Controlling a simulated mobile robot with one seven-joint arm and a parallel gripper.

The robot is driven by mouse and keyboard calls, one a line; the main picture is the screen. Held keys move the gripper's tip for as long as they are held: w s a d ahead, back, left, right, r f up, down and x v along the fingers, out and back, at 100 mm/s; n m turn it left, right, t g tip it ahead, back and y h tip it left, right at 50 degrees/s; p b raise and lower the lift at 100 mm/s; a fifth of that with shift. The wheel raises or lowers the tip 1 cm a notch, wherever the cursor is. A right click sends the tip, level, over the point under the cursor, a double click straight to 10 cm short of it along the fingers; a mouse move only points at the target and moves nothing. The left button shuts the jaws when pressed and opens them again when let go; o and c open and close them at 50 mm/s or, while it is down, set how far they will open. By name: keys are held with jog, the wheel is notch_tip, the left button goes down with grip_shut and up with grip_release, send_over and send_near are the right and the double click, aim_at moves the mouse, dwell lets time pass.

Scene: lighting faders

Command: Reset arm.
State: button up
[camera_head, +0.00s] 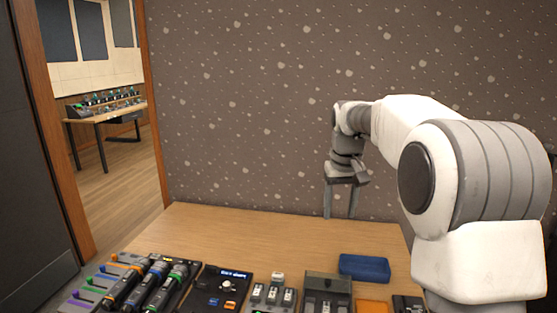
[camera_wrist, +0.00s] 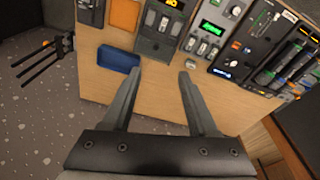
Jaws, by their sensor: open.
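My gripper (camera_head: 341,203) hangs over the back part of the wooden table, with its fingers pointing down and apart. In the wrist view my gripper (camera_wrist: 160,75) is open, with nothing between its two fingers. My white and grey arm reaches in from the right in the head view. A blue tray (camera_head: 364,267) lies on the table in front of the gripper. The blue tray also shows left of the fingers in the wrist view (camera_wrist: 118,59).
The wooden table (camera_head: 250,222) is bare at its back. Several fader boxes, microphones (camera_head: 160,285) and a black control unit (camera_head: 217,288) line the front. An orange pad (camera_head: 372,306) lies near the tray. A speckled wall (camera_head: 250,100) stands behind; a doorway opens at left onto another console.

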jog(key=s+r+t, duration=0.1)
jog(key=s+r, duration=0.4)
jog(key=s, duration=0.5)
jog(key=s+f+t+p, duration=0.1)
jog(key=s+f+t, duration=0.1)
jog(key=s, duration=2)
jog(key=shift+s+a+f+m+t+p, duration=0.15)
jog(key=shift+a+f+m+t+p, duration=0.25)
jog(key=shift+f, duration=0.45)
jog(key=shift+d, duration=0.15)
